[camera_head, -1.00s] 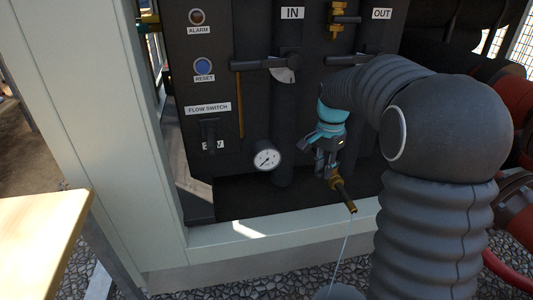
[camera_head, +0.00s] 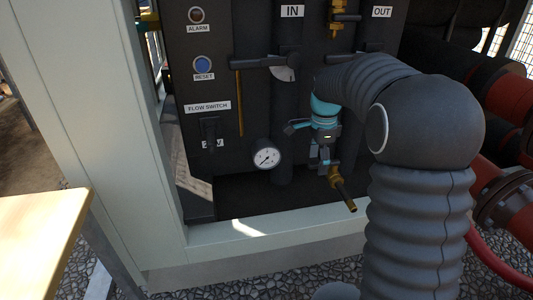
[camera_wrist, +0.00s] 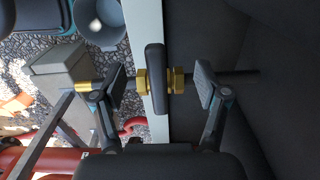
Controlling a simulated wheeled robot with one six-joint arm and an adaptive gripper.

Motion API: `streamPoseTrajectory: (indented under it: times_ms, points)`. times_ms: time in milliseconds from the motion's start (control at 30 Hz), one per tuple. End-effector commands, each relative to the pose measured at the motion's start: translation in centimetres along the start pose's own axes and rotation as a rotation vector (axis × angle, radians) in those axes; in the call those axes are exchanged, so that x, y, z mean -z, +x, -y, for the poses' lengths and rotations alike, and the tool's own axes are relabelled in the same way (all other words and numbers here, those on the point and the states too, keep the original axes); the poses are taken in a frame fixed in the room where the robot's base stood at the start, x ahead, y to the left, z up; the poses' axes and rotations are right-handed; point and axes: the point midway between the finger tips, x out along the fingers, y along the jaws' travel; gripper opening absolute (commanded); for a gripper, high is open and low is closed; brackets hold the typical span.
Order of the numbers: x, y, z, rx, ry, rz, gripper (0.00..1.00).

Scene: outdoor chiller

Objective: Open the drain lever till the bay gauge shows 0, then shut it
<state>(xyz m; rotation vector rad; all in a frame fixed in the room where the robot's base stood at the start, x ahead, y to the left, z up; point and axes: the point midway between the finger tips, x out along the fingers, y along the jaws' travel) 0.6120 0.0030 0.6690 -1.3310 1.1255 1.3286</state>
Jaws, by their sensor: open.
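The drain valve has a brass spout (camera_head: 343,190) low on the dark panel, with no stream visible below it. In the wrist view its dark lever (camera_wrist: 157,80) lies across the line of the pipe, between brass nuts (camera_wrist: 178,81). My gripper (camera_head: 325,158) is just above the spout and hides the lever in the head view. In the wrist view my gripper's fingers (camera_wrist: 160,88) stand apart on either side of the lever, with gaps to it. The white round gauge (camera_head: 267,157) is left of my gripper; its needle points down-left, the numbers too small to read.
The panel also carries a blue reset button (camera_head: 203,65), an alarm lamp (camera_head: 196,16), a flow switch (camera_head: 209,130) and an upper handle (camera_head: 265,62). A pale cabinet frame (camera_head: 130,150) borders the left. A wooden table top (camera_head: 40,230) is at lower left, red pipes at right.

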Motion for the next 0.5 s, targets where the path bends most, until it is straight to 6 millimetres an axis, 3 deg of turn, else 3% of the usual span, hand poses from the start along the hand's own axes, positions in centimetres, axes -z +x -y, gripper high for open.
streamPoseTrajectory:
  times_ms: [267, 500]
  points:
    - [0.0, -0.1, 0.0, -0.001, -0.001, 0.000, 0.75]
    - [0.0, -2.3, 0.0, 0.002, -0.001, 0.000, 0.75]
